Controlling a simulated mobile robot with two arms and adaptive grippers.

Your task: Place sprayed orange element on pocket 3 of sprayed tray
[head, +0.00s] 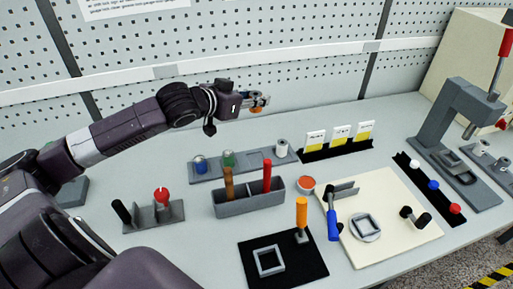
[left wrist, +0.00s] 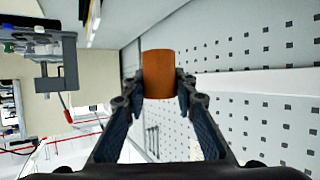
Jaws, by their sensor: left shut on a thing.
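My left gripper (head: 262,101) is shut on an orange cylindrical element (head: 257,109) and holds it above the back of the table, near the pegboard. In the left wrist view the orange element (left wrist: 158,70) sits between the two fingertips (left wrist: 158,88). A long grey tray (head: 256,160) lies below in the head view, apart from the element. It bears a blue element (head: 201,165) at its left, a green one (head: 229,158) right of that, and a grey-white one (head: 281,148) at its right end. Which pocket is number 3 is not marked. My right gripper is not in view.
A grey bin (head: 250,198) with brown and red handled tools stands in front of the tray. A dark card holder (head: 335,149) is right of it. An orange-topped cup (head: 307,184) and a cream board (head: 385,235) lie nearer. A grey press (head: 455,135) stands at right.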

